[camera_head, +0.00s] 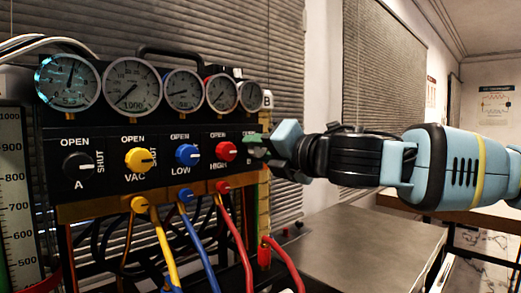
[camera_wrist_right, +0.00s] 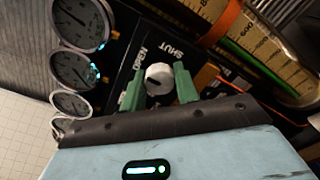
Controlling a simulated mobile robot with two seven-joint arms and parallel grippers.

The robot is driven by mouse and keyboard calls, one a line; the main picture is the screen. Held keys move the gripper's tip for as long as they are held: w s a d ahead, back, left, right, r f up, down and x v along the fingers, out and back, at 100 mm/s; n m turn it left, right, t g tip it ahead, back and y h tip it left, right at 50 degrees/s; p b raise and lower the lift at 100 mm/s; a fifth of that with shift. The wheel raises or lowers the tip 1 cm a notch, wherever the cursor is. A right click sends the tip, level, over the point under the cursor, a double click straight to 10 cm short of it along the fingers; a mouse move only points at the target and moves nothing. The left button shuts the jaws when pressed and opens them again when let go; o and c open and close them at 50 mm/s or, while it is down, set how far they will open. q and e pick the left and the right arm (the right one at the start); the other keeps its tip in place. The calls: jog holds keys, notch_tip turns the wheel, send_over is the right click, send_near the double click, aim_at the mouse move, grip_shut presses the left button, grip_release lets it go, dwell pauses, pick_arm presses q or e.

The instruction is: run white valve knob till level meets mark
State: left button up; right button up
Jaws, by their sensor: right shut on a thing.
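The white valve knob (camera_wrist_right: 158,75) shows in the right wrist view, on a black panel with OPEN and SHUT lettering around it. My right gripper (camera_wrist_right: 160,82) has its green fingers on either side of the knob, shut on it. In the head view my right gripper (camera_head: 256,143) is at the panel's right end and hides the knob. A yellowish scale (camera_wrist_right: 256,38) with numbers and an orange band (camera_wrist_right: 221,22) lies beyond the knob in the wrist view. I cannot make out the level against a mark. My left gripper is not in view.
Black, yellow (camera_head: 140,159), blue (camera_head: 187,154) and red (camera_head: 226,151) knobs line the panel, with round dials above and coloured hoses below. A numbered scale (camera_head: 12,190) stands at the left edge. A grey table (camera_head: 365,245) has free room at the right.

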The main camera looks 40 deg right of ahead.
jog(key=m, duration=0.4)
jog(key=m+b, duration=0.1)
jog(key=m, duration=0.3)
jog(key=shift+m, duration=0.3)
jog(key=m+b, duration=0.1)
jog(key=m, duration=0.3)
jog(key=m+b, duration=0.1)
jog(key=m, duration=0.2)
jog(key=shift+m, duration=0.4)
jog(key=shift+m+b, duration=0.3)
jog(key=shift+m, duration=0.1)
jog(key=o, duration=1)
jog(key=shift+c, duration=0.2)
